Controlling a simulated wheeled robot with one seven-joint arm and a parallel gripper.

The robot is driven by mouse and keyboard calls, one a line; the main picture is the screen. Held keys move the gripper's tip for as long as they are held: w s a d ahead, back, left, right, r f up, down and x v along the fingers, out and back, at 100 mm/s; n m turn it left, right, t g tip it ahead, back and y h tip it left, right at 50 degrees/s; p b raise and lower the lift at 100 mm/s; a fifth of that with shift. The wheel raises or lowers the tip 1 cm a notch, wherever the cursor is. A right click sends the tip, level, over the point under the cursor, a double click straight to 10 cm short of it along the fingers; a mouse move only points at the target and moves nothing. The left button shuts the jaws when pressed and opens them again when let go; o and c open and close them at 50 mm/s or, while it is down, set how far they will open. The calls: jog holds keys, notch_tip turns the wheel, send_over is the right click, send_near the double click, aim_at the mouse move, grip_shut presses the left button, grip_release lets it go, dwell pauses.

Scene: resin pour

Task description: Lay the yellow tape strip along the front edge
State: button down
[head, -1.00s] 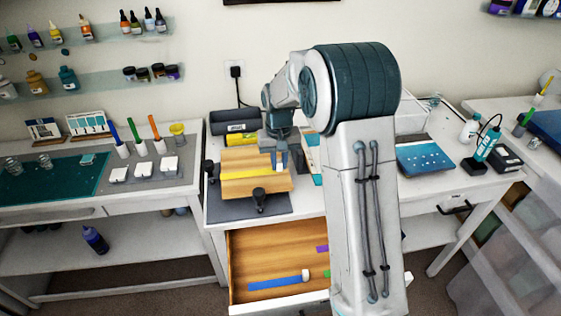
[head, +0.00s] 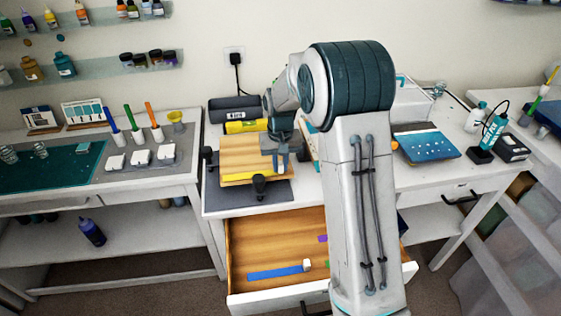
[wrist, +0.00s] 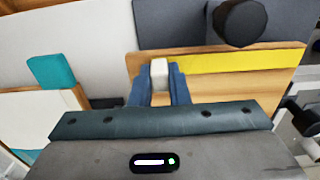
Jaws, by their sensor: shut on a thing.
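The yellow tape strip (head: 243,178) lies along the front edge of the wooden board (head: 245,152), over or on it; I cannot tell if its whole length touches. In the wrist view the strip (wrist: 235,62) runs right from a white end block (wrist: 159,73), nearly parallel to the board's edge, with a thin band of wood beyond it. My gripper (wrist: 160,82) is shut on the white end block of the strip, at the board's right end. In the head view my gripper (head: 281,160) partly hides the board's right side.
Black clamps (head: 260,186) stand at the board's front and left, on a dark mat (head: 235,203). Below, an open drawer (head: 265,250) holds a blue strip (head: 275,272) with a white end and a purple piece.

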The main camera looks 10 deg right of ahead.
jog(key=shift+f, duration=0.2)
dwell(0.7)
jog(key=c, duration=0.7)
grip_release()
jog(key=shift+o, duration=0.2)
jog(key=shift+r+p, duration=1.75)
jog(key=shift+r, duration=1.3)
